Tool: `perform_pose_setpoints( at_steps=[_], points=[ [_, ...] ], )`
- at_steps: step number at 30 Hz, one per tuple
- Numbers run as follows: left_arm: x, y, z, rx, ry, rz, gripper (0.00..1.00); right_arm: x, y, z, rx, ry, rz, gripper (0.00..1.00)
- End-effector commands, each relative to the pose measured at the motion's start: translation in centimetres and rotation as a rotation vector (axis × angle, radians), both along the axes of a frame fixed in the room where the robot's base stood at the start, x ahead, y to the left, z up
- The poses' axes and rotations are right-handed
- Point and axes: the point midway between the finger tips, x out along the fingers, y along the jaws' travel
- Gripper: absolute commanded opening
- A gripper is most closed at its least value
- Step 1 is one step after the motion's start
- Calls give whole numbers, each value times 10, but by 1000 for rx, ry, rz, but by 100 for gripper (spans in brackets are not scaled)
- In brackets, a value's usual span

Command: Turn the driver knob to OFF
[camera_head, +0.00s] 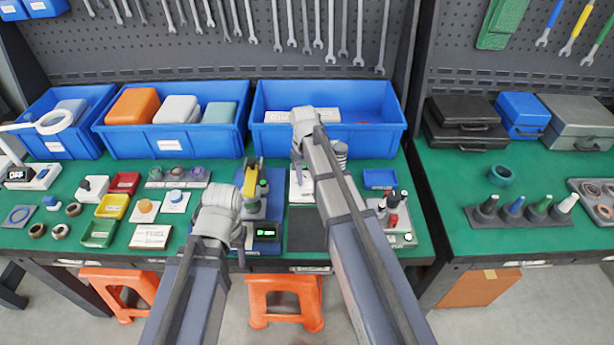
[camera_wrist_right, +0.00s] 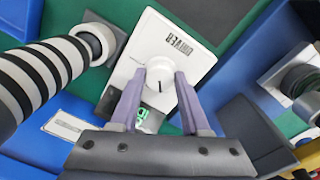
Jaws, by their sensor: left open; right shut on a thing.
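The driver knob (camera_wrist_right: 160,88) is a round white knob with a dark pointer line, on a white plate (camera_wrist_right: 178,38) marked DRIVER. My right gripper (camera_wrist_right: 160,74) is shut on the knob, one finger on each side. A green-lit display (camera_wrist_right: 145,115) on the plate is partly hidden by the fingers, so its text cannot be read fully. In the head view my right gripper (camera_head: 300,168) is over the white plate (camera_head: 301,188), and my arm hides the knob. My left gripper (camera_head: 240,255) is open at the table's front edge, near a small device with a green readout (camera_head: 266,232).
A striped black and white cylinder (camera_wrist_right: 45,75) stands close to the left of my right gripper in the wrist view. Blue bins (camera_head: 330,125) line the back. A yellow-topped test stand (camera_head: 252,178) is between my arms. Small trays and parts fill the left table side.

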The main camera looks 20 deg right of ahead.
Motion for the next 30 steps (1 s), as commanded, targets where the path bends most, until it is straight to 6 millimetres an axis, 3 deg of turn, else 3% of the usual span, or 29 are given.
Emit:
perform_pose_setpoints(
  at_steps=[14, 15, 23, 30],
  points=[
    [0, 0, 0, 0, 0, 0, 50, 0, 0, 0, 0, 1, 12, 0],
    [0, 0, 0, 0, 0, 0, 50, 0, 0, 0, 0, 1, 12, 48],
    [0, 0, 0, 0, 0, 0, 50, 0, 0, 0, 0, 0, 11, 76],
    [0, 0, 0, 0, 0, 0, 50, 0, 0, 0, 0, 0, 11, 76]
  ],
)
